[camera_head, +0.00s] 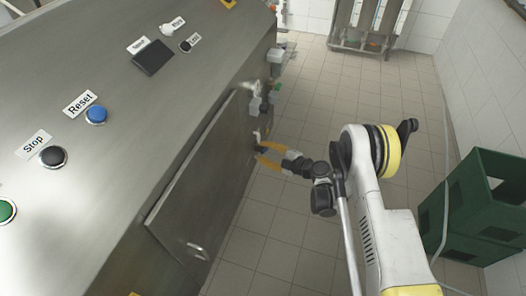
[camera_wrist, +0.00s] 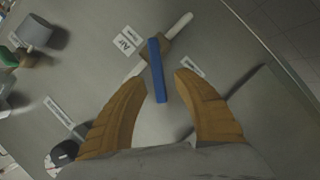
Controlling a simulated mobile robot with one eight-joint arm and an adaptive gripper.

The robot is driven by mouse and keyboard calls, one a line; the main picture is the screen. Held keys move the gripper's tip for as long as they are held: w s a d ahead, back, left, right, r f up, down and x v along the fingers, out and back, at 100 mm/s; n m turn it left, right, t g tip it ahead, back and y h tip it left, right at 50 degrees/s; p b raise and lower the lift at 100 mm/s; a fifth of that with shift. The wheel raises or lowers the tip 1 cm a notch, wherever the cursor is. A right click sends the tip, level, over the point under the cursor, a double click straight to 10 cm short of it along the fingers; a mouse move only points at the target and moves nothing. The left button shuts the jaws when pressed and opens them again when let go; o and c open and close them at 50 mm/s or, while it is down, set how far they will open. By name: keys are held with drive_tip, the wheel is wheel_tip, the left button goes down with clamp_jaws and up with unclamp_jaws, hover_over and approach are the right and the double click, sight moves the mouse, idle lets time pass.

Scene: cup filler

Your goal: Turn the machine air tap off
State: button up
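The air tap has a long blue handle (camera_wrist: 156,72) on a brass body, set on a pale pipe (camera_wrist: 180,25) that runs diagonally across the machine's grey side. The handle lies at an angle to the pipe. A white "Air" label (camera_wrist: 127,41) is beside it. My gripper (camera_wrist: 161,78) is open, with one orange finger on each side of the handle's near end. I see a gap on both sides, though I cannot tell the depth. In the head view my gripper (camera_head: 261,154) is at the machine's side, by the edge of the door panel; the tap is mostly hidden there.
The machine's top (camera_head: 60,180) carries labelled buttons, including a blue Reset button (camera_head: 96,115). Other fittings (camera_head: 275,62) stick out of its side beyond my gripper. Green crates (camera_head: 475,205) stand at the right wall. The tiled floor (camera_head: 315,110) between is clear.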

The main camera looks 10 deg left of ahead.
sight(264, 150)
wheel_tip(264, 150, up, 10)
idle(0.6)
